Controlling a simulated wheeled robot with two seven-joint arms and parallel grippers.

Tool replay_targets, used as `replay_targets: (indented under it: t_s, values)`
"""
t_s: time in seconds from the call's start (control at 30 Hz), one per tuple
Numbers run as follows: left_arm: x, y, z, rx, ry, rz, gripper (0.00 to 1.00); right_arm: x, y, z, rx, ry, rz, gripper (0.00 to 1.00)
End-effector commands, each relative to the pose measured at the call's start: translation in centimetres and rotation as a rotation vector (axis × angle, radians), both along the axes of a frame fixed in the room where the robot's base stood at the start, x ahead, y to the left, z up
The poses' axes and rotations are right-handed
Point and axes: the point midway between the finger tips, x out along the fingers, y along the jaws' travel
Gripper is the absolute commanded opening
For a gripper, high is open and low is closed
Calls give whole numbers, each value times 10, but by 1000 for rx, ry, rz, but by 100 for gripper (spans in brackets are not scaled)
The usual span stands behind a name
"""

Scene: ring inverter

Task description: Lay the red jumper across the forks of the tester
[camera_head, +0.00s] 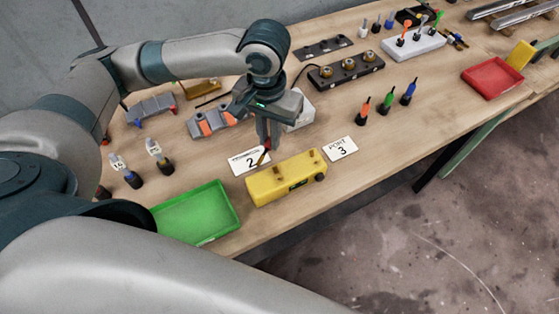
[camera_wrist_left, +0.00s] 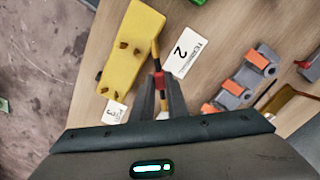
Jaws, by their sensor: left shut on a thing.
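The red jumper (camera_wrist_left: 158,80) is a thin rod with a red middle and yellow and black ends. My left gripper (camera_wrist_left: 161,88) is shut on its red middle; the head view shows this gripper (camera_head: 268,143) pointing down just behind the tester. The jumper (camera_head: 263,156) is partly hidden by the fingers there. The yellow tester (camera_head: 285,181) stands on the bench with small brown forks on top. In the left wrist view the tester (camera_wrist_left: 132,40) and its forks lie left of the jumper, which looks apart from the forks. My right gripper is not in view.
A card marked 2 (camera_head: 248,162) lies behind the tester, and a card marked 3 (camera_head: 341,148) lies to its right. A green tray (camera_head: 198,214) is at left. A grey-orange holder (camera_head: 212,122) stands behind the gripper. The bench's front edge is close to the tester.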

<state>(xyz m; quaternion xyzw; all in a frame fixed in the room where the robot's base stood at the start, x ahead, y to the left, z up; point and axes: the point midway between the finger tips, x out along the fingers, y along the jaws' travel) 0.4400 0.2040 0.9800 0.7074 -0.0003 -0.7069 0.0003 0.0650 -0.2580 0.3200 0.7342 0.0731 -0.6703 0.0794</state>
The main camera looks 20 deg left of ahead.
Motion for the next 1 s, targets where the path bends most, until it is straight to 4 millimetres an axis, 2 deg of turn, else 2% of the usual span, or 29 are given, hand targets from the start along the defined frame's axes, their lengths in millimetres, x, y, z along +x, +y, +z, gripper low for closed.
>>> replay_targets:
  t_s: [0.67,0.87,1.0]
  values:
    - [1,-1,1,-1,0,-36,0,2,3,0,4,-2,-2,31]
    - [7,-5,5,-2,0,-201,0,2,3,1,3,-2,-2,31]
    - [13,-11,8,-4,1,-406,0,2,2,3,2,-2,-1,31]
